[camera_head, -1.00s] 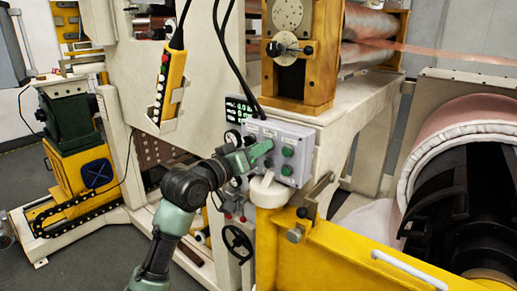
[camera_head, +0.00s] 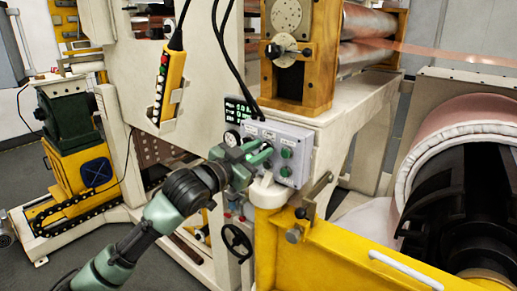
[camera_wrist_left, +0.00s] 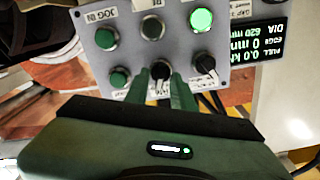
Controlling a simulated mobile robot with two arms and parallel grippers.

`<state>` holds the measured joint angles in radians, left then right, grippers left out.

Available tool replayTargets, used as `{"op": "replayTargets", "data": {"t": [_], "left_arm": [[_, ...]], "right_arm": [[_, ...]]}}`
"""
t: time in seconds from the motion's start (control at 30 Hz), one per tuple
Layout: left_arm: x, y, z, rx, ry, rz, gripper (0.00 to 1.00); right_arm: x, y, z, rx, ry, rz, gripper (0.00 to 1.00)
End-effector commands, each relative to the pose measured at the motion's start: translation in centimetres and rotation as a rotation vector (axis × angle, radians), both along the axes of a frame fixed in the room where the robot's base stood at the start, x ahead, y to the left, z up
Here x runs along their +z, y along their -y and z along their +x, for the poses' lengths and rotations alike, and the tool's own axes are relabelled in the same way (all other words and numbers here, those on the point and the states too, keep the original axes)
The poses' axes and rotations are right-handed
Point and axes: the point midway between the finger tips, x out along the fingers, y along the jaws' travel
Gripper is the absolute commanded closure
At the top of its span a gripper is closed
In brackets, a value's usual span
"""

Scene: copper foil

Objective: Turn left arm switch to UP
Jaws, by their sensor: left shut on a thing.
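The grey control panel (camera_head: 299,139) stands on the machine frame. In the left wrist view the panel (camera_wrist_left: 133,52) appears upside down, with green buttons and two black rotary switches in its near row. My left gripper (camera_head: 264,156) is at the panel's left part. In the left wrist view its green fingers (camera_wrist_left: 168,90) are shut on the middle black switch (camera_wrist_left: 160,69), one on each side of it. The other black switch (camera_wrist_left: 205,64) is just to the right, free. The held switch's label is hidden or unreadable. My right gripper is not in view.
A small display (camera_wrist_left: 257,45) sits beside the panel. Black cables (camera_head: 228,60) hang above it. A white rounded part (camera_head: 267,191) and a yellow beam (camera_head: 350,250) lie just below. A yellow pendant (camera_head: 168,88) hangs to the left. A large roll (camera_head: 465,150) stands at right.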

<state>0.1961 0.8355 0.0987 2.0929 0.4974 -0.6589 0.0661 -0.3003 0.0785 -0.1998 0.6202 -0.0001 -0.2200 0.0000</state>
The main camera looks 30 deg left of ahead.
Motion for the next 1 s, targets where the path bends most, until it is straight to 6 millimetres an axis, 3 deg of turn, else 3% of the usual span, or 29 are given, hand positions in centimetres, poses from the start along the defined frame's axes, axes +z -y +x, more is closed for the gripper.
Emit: {"op": "replayTargets", "data": {"t": [0.33,0.9,0.93,1.0], "left_arm": [[-0.11,0.06,0.0,0.0,0.01,0.153,1.0],[-0.12,0.08,-0.01,0.0,0.014,0.184,1.0],[-0.12,0.08,-0.01,0.0,0.014,0.184,0.7],[-0.11,0.09,-0.01,0.0,0.013,0.183,0.7]], "right_arm": [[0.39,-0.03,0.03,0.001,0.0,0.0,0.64],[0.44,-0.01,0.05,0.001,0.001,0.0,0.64],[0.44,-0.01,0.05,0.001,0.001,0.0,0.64],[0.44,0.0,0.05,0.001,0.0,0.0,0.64]]}}
